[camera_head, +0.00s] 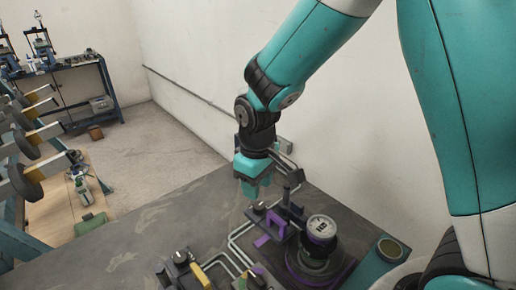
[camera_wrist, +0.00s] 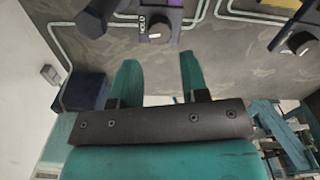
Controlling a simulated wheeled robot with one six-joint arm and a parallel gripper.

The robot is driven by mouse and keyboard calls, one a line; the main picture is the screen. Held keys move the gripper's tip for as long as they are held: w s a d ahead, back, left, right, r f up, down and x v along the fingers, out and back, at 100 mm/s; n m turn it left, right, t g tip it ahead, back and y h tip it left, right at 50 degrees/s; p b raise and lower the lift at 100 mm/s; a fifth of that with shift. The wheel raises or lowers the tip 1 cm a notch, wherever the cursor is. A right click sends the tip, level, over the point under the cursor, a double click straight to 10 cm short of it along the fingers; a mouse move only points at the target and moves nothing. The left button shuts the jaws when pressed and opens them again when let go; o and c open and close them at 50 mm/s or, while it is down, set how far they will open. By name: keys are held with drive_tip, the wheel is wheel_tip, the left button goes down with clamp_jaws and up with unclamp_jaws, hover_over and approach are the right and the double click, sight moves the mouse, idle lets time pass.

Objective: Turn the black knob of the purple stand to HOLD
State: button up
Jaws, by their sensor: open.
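The purple stand (camera_head: 262,241) is on the dark table under my gripper in the head view. Its black knob (camera_head: 258,207) shows just below the fingers. In the wrist view the black knob (camera_wrist: 155,29) is at the top, with a white mark on its face and a HOLD label beside it on the left. A purple part (camera_wrist: 160,3) shows behind it. My gripper (camera_head: 252,194) points down; in the wrist view its two teal fingers (camera_wrist: 158,65) are spread apart and empty. The knob lies beyond the fingertips, not between them. Which setting the knob points to I cannot tell.
Other knobs stand nearby: one at the yellow-handled stand (camera_head: 181,257), one at the front (camera_head: 257,281). A round dial device (camera_head: 318,230) is right of the purple stand. Grey pipes (camera_head: 240,238) run across the table. The table's left part (camera_head: 125,240) is clear.

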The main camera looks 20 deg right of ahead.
sight(258, 204)
wheel_tip(258, 204, up, 12)
drive_tip(key=b, duration=0.1)
drive_tip(key=shift+d+f, duration=0.1)
idle(0.4)
drive_tip(key=s+a+y, duration=0.2)
drive_tip(key=s, duration=0.7)
drive_tip(key=s+a+y, duration=0.1)
drive_tip(key=s+y, duration=0.1)
drive_tip(key=s, duration=0.8)
drive_tip(key=shift+a+r+n, duration=0.2)
drive_tip(key=shift+a+n, duration=0.1)
drive_tip(key=shift+a, duration=0.05)
